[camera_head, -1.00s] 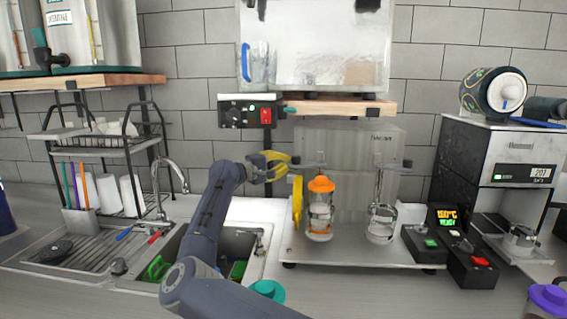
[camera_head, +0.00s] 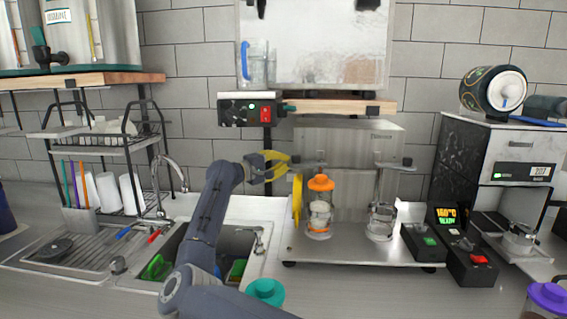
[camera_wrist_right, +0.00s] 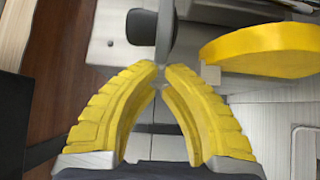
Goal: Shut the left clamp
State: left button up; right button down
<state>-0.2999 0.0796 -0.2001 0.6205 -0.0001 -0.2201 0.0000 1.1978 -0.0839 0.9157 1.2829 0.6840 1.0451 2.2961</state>
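The left clamp (camera_head: 308,162) is a metal lever above the cup with the orange lid (camera_head: 320,184) on the sealer. My right gripper (camera_head: 286,165) has yellow fingers and is at the left end of this clamp. In the right wrist view the gripper's fingertips (camera_wrist_right: 163,69) are apart by a narrow gap. A dark grey handle (camera_wrist_right: 166,33) reaches down to the tips; whether they touch it is unclear. A yellow round part (camera_head: 297,200) stands left of the cup; a yellow disc (camera_wrist_right: 265,48) shows beside the fingers in the wrist view. My left gripper is not in view.
A right clamp (camera_head: 392,165) stands over a clear cup (camera_head: 381,222) on the metal base plate (camera_head: 345,252). A control box (camera_head: 424,243) is to its right. The sink (camera_head: 240,242) lies below my right arm, and a wooden shelf (camera_head: 345,106) hangs above.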

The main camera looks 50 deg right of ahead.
jog(key=shift+s+a, duration=0.65)
jog(key=shift+a, duration=0.25)
send_near(304, 167)
jog(key=shift+s+d, duration=0.2)
jog(key=shift+d, duration=0.8)
jog(key=shift+s+d, duration=0.2)
jog(key=shift+d, duration=0.75)
